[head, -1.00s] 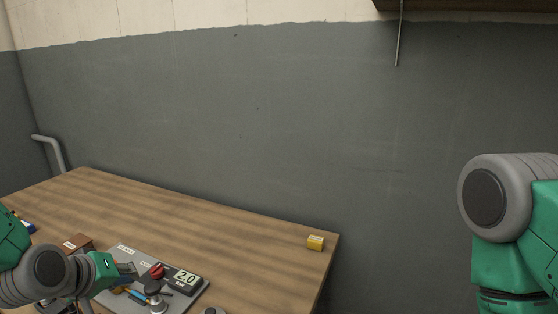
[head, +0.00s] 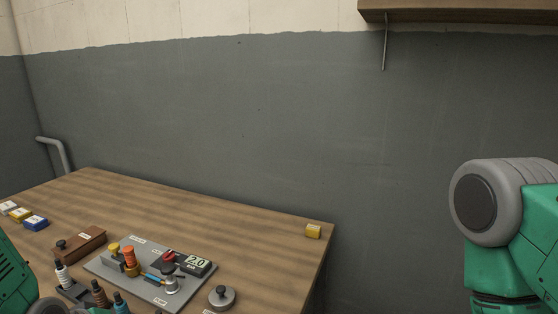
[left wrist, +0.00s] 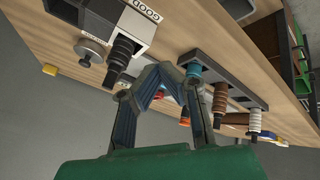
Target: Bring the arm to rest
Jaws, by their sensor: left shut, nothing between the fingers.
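My left arm (head: 14,275) shows only as a green and grey link at the lower left corner of the head view. Its gripper is out of that view. In the left wrist view my left gripper (left wrist: 160,72) is shut and empty, its two blue-grey fingers meeting at the tips. It appears close to the table's edge, near the rack of coloured-capped holders (left wrist: 222,78). My right arm (head: 500,215) stands at the right of the head view, and its gripper is not seen.
The wooden table (head: 235,245) carries a grey panel (head: 140,280) with a 2.0 gauge (head: 196,262), a brown block (head: 80,244), a round metal knob (head: 222,296), and a yellow block (head: 313,231). A shelf (head: 465,10) hangs at upper right. The table's far right is mostly clear.

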